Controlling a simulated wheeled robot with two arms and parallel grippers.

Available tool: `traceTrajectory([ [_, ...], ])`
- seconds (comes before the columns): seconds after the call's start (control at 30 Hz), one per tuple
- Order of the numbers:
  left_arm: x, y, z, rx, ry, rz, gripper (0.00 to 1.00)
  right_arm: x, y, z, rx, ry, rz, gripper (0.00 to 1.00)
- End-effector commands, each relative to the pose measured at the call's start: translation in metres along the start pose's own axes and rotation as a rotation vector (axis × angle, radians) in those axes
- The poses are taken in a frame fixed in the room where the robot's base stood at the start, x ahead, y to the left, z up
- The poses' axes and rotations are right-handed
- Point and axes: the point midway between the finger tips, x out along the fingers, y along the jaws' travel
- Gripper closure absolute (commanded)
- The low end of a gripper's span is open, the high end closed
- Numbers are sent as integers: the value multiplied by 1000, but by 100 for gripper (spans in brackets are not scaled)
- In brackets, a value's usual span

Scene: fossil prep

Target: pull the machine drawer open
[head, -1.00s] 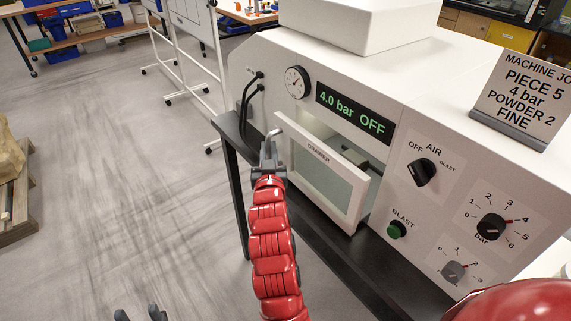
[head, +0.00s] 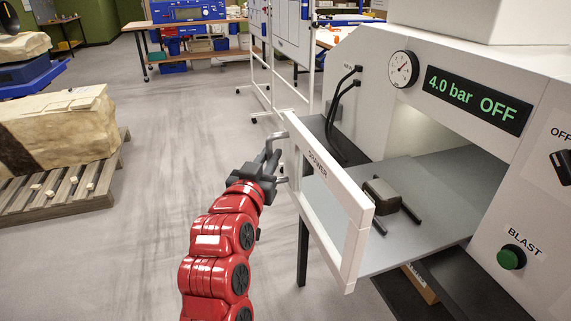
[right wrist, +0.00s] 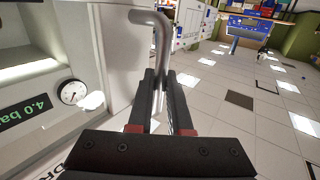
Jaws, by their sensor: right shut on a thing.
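The machine drawer (head: 360,228) stands well out of the white machine (head: 372,50). Its white front frame carries the label DRAWER, and its grey floor runs back into the lit opening. The grey bent handle (head: 277,136) is on the left side of the drawer front. My right gripper (head: 272,165) is shut on this handle. The right wrist view shows both dark fingers (right wrist: 160,95) closed around the handle bar (right wrist: 160,45). My left gripper is not in view.
A small dark block (head: 382,195) sits on dark rails on the drawer floor. A display (head: 478,99) reads 4.0 bar OFF, near a green BLAST button (head: 511,257). A pallet (head: 60,197) with a pale rock block stands at left. The floor between is clear.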

Motion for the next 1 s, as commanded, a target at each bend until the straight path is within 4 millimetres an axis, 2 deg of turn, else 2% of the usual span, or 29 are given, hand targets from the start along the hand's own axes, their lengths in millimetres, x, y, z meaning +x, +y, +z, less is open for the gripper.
traceTrajectory([
  [0.43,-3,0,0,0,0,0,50,-2,-4,0,0,-2,-1,100],
  [0.47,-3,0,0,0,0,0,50,-2,-4,0,-1,-2,-1,81],
  [0.53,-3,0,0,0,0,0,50,-2,-4,0,-1,-1,-1,70],
  [0.83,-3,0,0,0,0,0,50,-3,-4,0,-1,-1,-1,70],
  [1.0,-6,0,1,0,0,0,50,-20,-5,1,-2,-1,-3,70],
])
